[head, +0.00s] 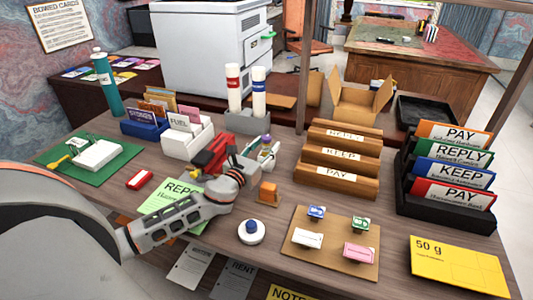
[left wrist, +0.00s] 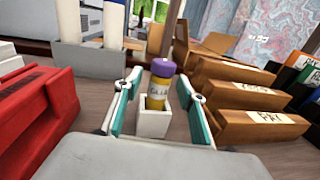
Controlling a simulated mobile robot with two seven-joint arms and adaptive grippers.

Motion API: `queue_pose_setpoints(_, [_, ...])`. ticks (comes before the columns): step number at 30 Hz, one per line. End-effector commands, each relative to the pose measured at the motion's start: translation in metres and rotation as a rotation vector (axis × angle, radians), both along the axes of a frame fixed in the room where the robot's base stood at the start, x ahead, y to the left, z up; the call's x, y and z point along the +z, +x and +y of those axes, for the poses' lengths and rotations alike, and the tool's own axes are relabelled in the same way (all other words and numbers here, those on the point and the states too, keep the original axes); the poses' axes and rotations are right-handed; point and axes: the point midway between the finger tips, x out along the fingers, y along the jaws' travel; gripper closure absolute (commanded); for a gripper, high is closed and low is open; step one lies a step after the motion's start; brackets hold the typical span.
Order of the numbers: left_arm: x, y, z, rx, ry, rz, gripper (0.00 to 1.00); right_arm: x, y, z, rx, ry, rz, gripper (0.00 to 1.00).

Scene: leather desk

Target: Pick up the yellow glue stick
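The yellow glue stick (left wrist: 158,88) has a purple cap and stands upright in a small white holder (left wrist: 152,124) in the left wrist view. In the head view the white holder (head: 268,158) shows just beyond my left gripper (head: 252,158); the stick is small and partly hidden there. My left gripper (left wrist: 157,100) is open, with one teal-padded finger on each side of the stick and holder. Gaps show between the fingers and the stick, so it looks empty. My right gripper is in neither view.
A red device (head: 212,153) stands close left of my gripper. Wooden sorter steps (head: 338,160) stand to its right, and a grey holder with two white tubes (head: 247,122) behind. An orange stamp (head: 268,192) and a white round item (head: 251,232) are nearer.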

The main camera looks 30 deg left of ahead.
Motion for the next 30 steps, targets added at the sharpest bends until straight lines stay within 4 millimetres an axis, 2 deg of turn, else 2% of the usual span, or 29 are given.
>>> queue_pose_setpoints(3, [-0.0013, 0.0086, 0.0008, 0.001, 0.000, 0.001, 0.60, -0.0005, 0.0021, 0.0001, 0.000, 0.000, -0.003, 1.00])
queue_pose_setpoints(11, [-0.0011, 0.0102, 0.0010, 0.000, 0.000, 0.002, 0.60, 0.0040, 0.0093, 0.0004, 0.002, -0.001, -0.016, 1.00])
queue_pose_setpoints(15, [-0.0011, 0.0100, 0.0010, 0.000, 0.000, 0.001, 0.96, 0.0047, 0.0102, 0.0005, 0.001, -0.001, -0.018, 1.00])
queue_pose_setpoints(16, [-0.0011, 0.0100, 0.0010, 0.000, 0.000, 0.001, 1.00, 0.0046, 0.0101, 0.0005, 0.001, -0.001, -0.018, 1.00])
queue_pose_setpoints(26, [0.0003, 0.0100, 0.0010, 0.000, 0.000, 0.000, 1.00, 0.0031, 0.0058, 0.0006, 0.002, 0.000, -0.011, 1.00])
queue_pose_setpoints(30, [0.0085, 0.0103, 0.0009, -0.001, 0.001, -0.002, 1.00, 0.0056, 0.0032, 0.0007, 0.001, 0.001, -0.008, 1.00])
